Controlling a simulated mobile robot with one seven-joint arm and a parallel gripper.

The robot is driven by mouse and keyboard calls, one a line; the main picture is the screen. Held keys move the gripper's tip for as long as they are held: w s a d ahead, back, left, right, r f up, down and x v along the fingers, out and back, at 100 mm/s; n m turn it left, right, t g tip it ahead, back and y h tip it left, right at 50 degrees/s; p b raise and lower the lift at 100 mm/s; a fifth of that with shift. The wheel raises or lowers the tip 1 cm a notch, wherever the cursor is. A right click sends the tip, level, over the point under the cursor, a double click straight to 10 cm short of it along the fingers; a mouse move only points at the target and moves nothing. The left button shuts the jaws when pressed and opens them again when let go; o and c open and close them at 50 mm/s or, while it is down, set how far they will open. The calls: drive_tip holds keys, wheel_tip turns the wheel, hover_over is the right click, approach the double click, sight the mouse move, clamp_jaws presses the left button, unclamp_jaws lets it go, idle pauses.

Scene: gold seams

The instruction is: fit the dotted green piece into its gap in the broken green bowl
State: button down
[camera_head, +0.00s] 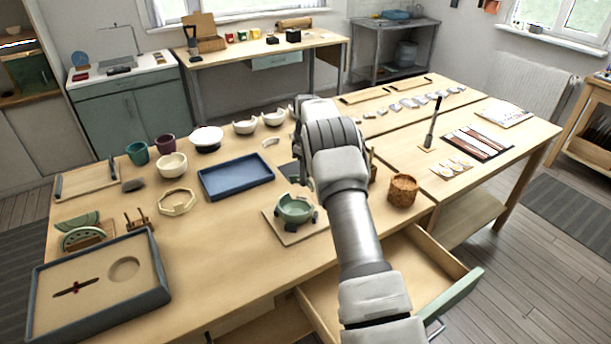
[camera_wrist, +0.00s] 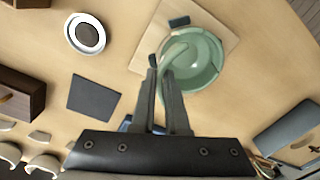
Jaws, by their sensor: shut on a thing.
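The broken green bowl (camera_head: 295,209) stands upright on a small wooden board (camera_head: 286,236) in the middle of the table. In the wrist view the bowl (camera_wrist: 207,72) lies just beyond my fingertips, to the upper right. My gripper (camera_wrist: 160,74) is shut on a pale green curved piece (camera_wrist: 176,46). The piece overlaps the bowl's left rim in this view; I cannot tell whether it touches the bowl. Its dots cannot be made out, and the gap is not clear. In the head view my own arm hides the fingers and the piece.
A blue tray (camera_head: 235,178) lies left of the board, and a cork-coloured cup (camera_head: 402,190) stands to the right. A dark square mat (camera_wrist: 95,96) shows in the wrist view. An open drawer (camera_head: 420,275) juts out at the front. Several bowls stand along the back.

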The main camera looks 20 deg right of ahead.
sight(305, 200)
drive_tip(key=shift+f+b, duration=1.3)
drive_tip(key=shift+f, duration=1.3)
drive_tip(key=shift+f+b, duration=0.65)
drive_tip(key=shift+b, duration=0.15)
idle(3.0)
drive_tip(key=shift+c, duration=1.8)
unclamp_jaws()
drive_tip(key=shift+r, duration=0.1)
